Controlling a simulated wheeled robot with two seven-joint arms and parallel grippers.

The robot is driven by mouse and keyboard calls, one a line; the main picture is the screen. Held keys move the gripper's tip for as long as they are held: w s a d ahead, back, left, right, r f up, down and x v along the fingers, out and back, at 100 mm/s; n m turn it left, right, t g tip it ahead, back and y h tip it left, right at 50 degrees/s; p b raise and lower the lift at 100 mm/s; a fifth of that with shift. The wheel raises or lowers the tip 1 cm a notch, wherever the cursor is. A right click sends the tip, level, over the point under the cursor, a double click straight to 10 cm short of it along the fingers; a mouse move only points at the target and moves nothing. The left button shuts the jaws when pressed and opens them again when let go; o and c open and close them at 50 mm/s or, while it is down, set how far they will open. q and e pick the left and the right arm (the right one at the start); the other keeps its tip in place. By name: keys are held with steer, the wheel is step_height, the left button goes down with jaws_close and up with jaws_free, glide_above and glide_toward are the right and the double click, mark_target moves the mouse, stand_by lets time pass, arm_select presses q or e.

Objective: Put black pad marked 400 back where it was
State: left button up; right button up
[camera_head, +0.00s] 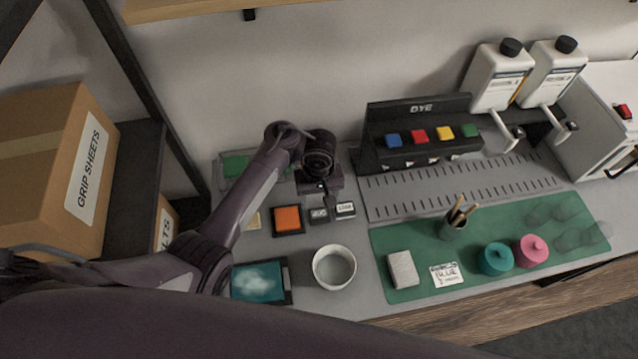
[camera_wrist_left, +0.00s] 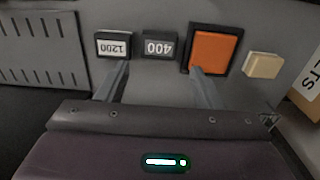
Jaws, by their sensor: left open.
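The black pad marked 400 (camera_head: 319,214) lies flat on the grey bench, between the orange pad (camera_head: 287,219) and the black pad marked 1200 (camera_head: 345,209). In the left wrist view the 400 pad (camera_wrist_left: 160,46) reads upside down, with the 1200 pad (camera_wrist_left: 114,45) to its left and the framed orange pad (camera_wrist_left: 214,50) to its right. My left gripper (camera_wrist_left: 159,69) is open and empty. Its fingertips show on either side of the 400 pad, just short of it in the picture; their height above the bench is unclear. My right gripper is not in view.
A cream block (camera_wrist_left: 263,65) lies beyond the orange pad. A white bowl (camera_head: 334,268) and a teal tray (camera_head: 259,282) stand in front of the pads. A slotted grey plate (camera_head: 440,186) and the black DYE rack (camera_head: 418,108) are to the right.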

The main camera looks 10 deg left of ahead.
arm_select(q)
step_height(320, 180, up, 3)
steer(key=shift+p, duration=0.5)
